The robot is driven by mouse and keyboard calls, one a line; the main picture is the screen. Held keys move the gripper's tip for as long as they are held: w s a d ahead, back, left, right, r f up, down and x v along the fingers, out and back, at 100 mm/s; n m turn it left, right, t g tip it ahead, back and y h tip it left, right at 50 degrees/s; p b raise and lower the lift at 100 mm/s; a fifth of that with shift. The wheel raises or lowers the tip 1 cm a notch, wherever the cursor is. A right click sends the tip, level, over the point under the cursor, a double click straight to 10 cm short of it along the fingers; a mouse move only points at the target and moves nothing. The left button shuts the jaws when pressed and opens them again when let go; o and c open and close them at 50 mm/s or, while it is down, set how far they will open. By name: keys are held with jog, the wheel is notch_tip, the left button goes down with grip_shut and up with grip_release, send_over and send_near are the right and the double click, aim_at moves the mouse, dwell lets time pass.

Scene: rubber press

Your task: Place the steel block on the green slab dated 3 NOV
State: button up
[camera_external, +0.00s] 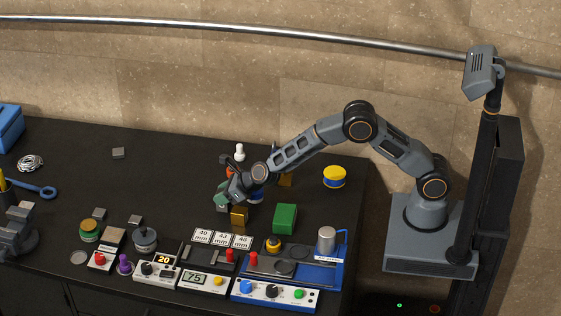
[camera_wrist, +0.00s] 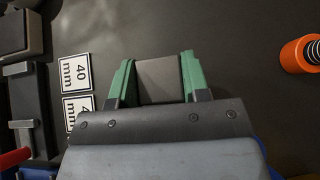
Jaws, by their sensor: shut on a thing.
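My gripper (camera_external: 222,196) is over the middle of the black bench, pointing down and to the left. In the wrist view its green-tipped fingers (camera_wrist: 158,74) are shut on the steel block (camera_wrist: 160,82), a plain grey square piece. The block shows only as a small grey patch below the fingers in the external view (camera_external: 222,208). I cannot tell whether it touches the bench. A green block (camera_external: 285,218) stands right of the gripper; no date is readable on it, and I cannot make out a 3 NOV mark anywhere.
An ochre block (camera_external: 239,216) stands close beside the gripper. White number cards (camera_external: 222,239) lie in front, behind a blue press unit (camera_external: 290,270) and control boxes (camera_external: 205,280). An orange ring with a spring (camera_wrist: 301,54) shows in the wrist view. The bench at back left is mostly clear.

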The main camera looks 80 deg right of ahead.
grip_shut()
jog(key=shift+r, duration=0.15)
jog(key=shift+r, duration=0.15)
